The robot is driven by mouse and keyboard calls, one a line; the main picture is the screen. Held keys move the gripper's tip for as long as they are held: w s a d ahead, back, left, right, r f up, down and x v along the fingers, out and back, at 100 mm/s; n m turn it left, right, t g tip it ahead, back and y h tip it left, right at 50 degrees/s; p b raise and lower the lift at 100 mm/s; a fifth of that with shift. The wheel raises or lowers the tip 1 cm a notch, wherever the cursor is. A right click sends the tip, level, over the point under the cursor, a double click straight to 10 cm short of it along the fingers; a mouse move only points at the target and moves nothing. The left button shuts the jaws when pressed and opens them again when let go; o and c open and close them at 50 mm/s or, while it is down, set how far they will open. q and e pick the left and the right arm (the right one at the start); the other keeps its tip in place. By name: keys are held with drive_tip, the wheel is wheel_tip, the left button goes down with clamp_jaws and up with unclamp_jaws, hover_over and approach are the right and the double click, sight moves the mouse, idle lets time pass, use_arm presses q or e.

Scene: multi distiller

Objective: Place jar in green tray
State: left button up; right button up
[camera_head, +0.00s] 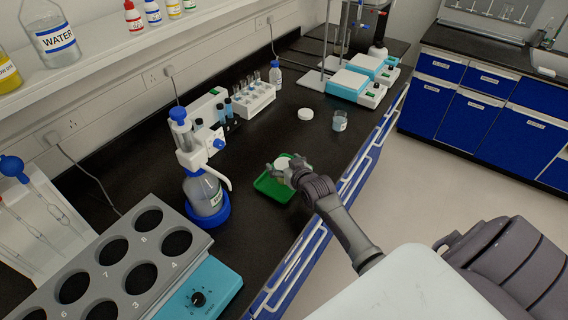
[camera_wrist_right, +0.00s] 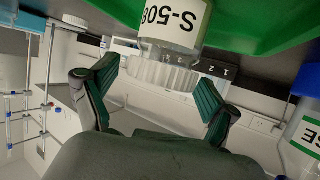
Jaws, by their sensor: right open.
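The green tray (camera_head: 266,187) lies on the black bench; in the wrist view its green surface (camera_wrist_right: 270,25) fills the upside-down top. A clear jar with a white label reading S-508 (camera_wrist_right: 172,22) appears to rest on the tray. In the head view a pale round part of the jar (camera_head: 284,161) shows by my gripper's fingers. My right gripper (camera_head: 283,169) is over the tray's far side. Its two fingers (camera_wrist_right: 155,82) are spread apart, with the jar just beyond the tips. My left gripper is not in view.
A bottle with a blue-topped dispenser (camera_head: 203,190) stands close left of the tray. A numbered heating block (camera_head: 120,265) is at the front left. Another small jar (camera_head: 339,122) and a loose white lid (camera_head: 305,114) lie farther back. The bench's right edge is near the tray.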

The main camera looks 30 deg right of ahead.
drive_tip(key=shift+r, duration=0.1)
drive_tip(key=shift+s, duration=0.15)
drive_tip(key=v, duration=1.1)
drive_tip(key=shift+s+r+b, duration=0.15)
drive_tip(key=shift+s+b, duration=0.2)
drive_tip(key=shift+b, duration=0.1)
drive_tip(key=shift+a, duration=0.1)
